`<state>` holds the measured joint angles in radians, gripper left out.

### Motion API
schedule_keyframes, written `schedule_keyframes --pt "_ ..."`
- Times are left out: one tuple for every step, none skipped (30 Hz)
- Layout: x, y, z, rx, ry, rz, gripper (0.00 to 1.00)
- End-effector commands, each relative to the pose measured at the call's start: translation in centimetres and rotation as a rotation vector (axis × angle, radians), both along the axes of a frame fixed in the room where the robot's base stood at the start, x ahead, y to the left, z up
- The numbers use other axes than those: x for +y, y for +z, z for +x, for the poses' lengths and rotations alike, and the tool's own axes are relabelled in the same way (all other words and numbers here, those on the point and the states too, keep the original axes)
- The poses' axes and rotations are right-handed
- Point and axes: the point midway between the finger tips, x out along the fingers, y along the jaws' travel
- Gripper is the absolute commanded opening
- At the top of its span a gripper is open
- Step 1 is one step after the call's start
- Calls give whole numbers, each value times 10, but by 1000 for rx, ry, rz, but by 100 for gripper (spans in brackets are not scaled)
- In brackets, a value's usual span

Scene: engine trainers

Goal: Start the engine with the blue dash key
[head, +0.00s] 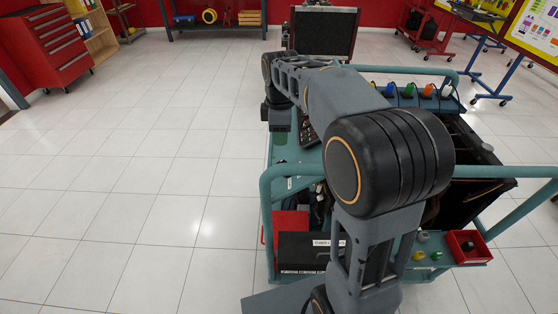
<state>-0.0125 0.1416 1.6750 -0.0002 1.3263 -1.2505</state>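A teal engine trainer cart (330,72) stands ahead, largely covered by my arm. On its far right edge is a row of coloured items that look like keys: a blue one (390,89), then green, orange and white ones to its right. My gripper (281,122) hangs at the end of my arm over the cart's left side, left of the blue item and apart from it. Its fingers are too small and dark to read. A dark panel with small buttons (309,133) is partly hidden behind my arm. I cannot make out a key slot.
Teal rails (517,216) edge the cart. A dark screen (325,32) stands behind. The floor at left is clear.

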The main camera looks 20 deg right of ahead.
Motion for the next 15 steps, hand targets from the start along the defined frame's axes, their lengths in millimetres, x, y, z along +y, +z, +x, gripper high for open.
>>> schedule_keyframes --pt "0 -11 -1 4 1 0 38" --pt "0 -17 -1 4 0 0 38" --pt "1 -25 -1 4 0 0 38" --pt "1 -31 -1 4 0 0 38" --pt "0 -37 -1 4 -1 0 38" --pt "0 -45 -1 4 -1 0 38" --pt "0 -51 -1 3 -2 0 38" --pt "0 -56 -1 3 -2 0 38" --pt "0 -63 -1 3 -3 0 38" --pt "0 -69 -1 3 -3 0 38" --pt "0 -74 -1 3 -3 0 38" --pt "-1 -80 -1 3 -4 0 38" --pt "-1 -84 -1 2 -4 1 38" --pt "-1 -88 -1 2 -5 0 38" --pt "-1 -93 -1 1 -5 0 38"
